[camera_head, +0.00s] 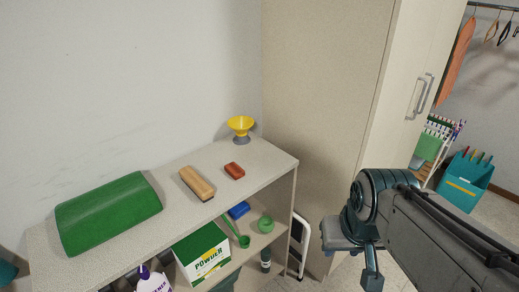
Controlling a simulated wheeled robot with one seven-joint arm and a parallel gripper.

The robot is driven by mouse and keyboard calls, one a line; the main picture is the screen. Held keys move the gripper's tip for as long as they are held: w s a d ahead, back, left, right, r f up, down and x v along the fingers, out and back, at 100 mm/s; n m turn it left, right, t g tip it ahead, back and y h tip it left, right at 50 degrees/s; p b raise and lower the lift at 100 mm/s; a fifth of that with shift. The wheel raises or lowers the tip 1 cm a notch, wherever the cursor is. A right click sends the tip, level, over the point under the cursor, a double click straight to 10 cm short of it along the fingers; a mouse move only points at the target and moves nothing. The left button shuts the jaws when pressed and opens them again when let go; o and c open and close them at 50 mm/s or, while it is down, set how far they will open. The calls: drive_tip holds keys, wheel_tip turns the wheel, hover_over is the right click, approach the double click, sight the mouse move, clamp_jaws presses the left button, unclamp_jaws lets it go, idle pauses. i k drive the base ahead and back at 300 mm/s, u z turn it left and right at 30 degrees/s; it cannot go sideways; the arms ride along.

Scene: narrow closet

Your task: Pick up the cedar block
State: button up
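A small reddish-brown block (234,170), which looks like the cedar block, lies flat on the top of the low shelf unit (262,165). It is near the right end, with clear surface around it. My gripper (358,258) is to the right of the shelf unit and in front of the tall cabinet, well apart from the block. It is seen from an angle at which its finger gap is not clear. I see nothing held in it.
A tan brush (196,183) lies left of the block. A yellow funnel-shaped item (240,124) stands behind it. A green rounded case (108,212) fills the left end. The tall cabinet (325,90) closes off the right side. Lower shelves hold a powder box (203,253).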

sight(232, 169)
drive_tip(key=u, duration=0.3)
drive_tip(key=i, duration=0.85)
drive_tip(key=u, duration=0.55)
